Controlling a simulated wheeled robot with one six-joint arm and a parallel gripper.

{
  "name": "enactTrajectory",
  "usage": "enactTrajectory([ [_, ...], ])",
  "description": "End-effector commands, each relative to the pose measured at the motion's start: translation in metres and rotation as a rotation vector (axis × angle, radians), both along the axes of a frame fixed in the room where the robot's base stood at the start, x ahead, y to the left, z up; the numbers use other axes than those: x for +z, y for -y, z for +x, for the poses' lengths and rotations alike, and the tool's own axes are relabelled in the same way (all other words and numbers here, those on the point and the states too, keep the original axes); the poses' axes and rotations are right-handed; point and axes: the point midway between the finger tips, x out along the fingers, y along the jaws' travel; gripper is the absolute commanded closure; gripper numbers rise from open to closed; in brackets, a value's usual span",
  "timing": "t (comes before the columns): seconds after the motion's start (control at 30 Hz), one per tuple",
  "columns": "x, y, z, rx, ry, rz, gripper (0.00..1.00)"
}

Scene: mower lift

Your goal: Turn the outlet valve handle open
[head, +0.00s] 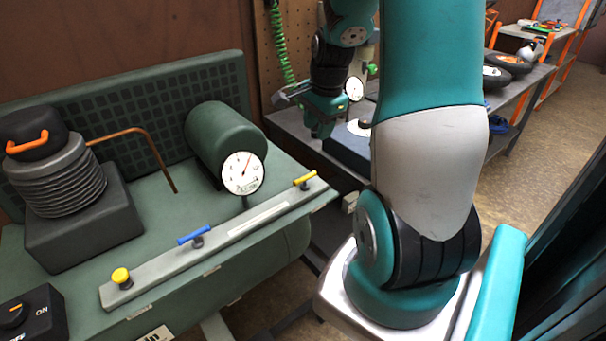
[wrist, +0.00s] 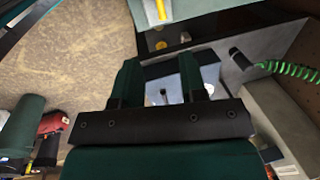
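A compressor's grey valve rail (head: 225,238) carries a yellow lever handle (head: 304,180) at its right end, a blue lever handle (head: 195,234) nearer the middle and a round yellow knob (head: 121,276) at the left. No readable label says which is the outlet valve. The yellow lever lies roughly along the rail. In the wrist view a yellow part (wrist: 162,10), probably that lever, shows at the top edge. My gripper (head: 315,118) hangs behind and right of the compressor, away from the levers. In the wrist view my gripper (wrist: 160,75) has its fingers apart with nothing between them.
A round pressure gauge (head: 243,173) stands behind the rail, beside a green cylinder (head: 222,135). A green coiled hose (head: 280,45) hangs by the pegboard. A bench (head: 297,128) with a dark block lies under my gripper. A black switch box (head: 30,315) is at lower left.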

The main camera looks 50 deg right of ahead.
Motion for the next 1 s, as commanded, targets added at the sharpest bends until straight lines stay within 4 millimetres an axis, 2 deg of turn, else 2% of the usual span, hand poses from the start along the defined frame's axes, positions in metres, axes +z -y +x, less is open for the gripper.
enactTrajectory([
  [0.17, -0.026, -0.002, 0.005, 0.005, -0.004, 0.004, 0.61],
  [0.5, -0.102, -0.001, 0.021, 0.011, -0.005, 0.005, 0.61],
  [0.7, -0.141, 0.002, 0.028, 0.01, -0.003, 0.003, 0.61],
  [0.87, -0.159, 0.004, 0.032, 0.009, -0.002, 0.002, 0.61],
  [1.0, -0.166, 0.004, 0.033, 0.008, 0.0, 0.0, 0.61],
])
